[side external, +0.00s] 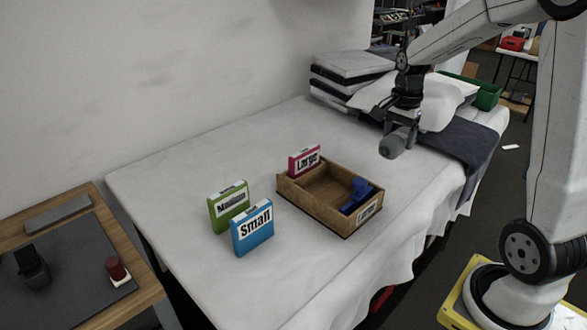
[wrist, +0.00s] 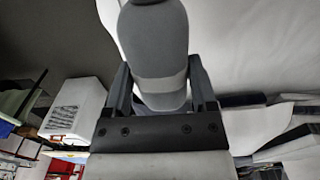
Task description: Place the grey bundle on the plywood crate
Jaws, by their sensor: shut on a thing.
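The grey bundle (side external: 393,146) is a rounded roll hanging tilted from my gripper (side external: 402,122), above the far right part of the bed. In the wrist view, the grey bundle (wrist: 155,45) has a paler band and sits between the two dark fingers of my gripper (wrist: 159,84), which is shut on it. The plywood crate (side external: 307,207) is an open wooden box on the white sheet, left of and nearer the camera than the bundle. A blue object (side external: 358,195) lies inside its right end. The bundle is apart from the crate.
A pink "Large" box (side external: 304,160) stands at the crate's back left corner. Green "Medium" (side external: 229,207) and blue "Small" (side external: 253,228) boxes stand left of it. Pillows (side external: 433,105), a dark blanket (side external: 460,145) and folded stacks (side external: 348,67) lie at the back.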

